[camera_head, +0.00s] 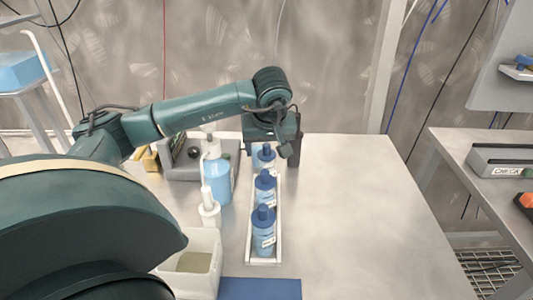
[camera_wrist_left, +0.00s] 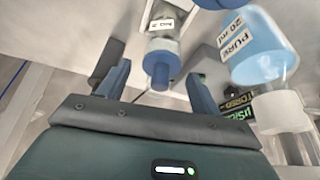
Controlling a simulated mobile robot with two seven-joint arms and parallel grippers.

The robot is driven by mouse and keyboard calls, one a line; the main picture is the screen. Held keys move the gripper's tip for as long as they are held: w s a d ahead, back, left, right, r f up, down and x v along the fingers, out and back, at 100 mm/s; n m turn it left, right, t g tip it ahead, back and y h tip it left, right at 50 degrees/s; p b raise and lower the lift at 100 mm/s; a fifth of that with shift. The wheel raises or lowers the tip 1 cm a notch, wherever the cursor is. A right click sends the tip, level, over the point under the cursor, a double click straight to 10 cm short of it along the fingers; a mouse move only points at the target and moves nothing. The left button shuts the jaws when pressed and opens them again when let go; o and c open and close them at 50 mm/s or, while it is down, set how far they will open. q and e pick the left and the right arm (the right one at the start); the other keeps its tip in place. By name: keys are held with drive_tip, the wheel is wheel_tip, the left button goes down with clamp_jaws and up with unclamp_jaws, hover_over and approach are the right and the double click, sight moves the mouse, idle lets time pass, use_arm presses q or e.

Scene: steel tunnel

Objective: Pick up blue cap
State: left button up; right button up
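A row of small bottles with blue caps stands in a narrow white tray (camera_head: 250,254). The nearest cap (camera_head: 263,215) and the middle cap (camera_head: 265,180) are in full view in the head view. The farthest cap (camera_head: 264,151) is just below my left gripper (camera_head: 272,142). In the left wrist view, one blue cap (camera_wrist_left: 160,68) on a labelled clear bottle (camera_wrist_left: 165,30) shows between the fingers of my left gripper (camera_wrist_left: 158,86). The fingers are spread, with a gap on each side of the cap. My right gripper is not in view.
A light-blue wash bottle (camera_head: 218,180) with a white top stands left of the tray, also seen in the left wrist view (camera_wrist_left: 258,50). A white bin (camera_head: 205,245) and blue mat (camera_head: 260,289) are nearer. The table's right side (camera_head: 350,210) is clear.

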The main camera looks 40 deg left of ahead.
sight(266, 144)
use_arm(q)
drive_tip(key=c, duration=1)
drive_tip(key=shift+o, duration=0.2)
wheel_tip(266, 144, up, 10)
drive_tip(key=shift+p, duration=0.3)
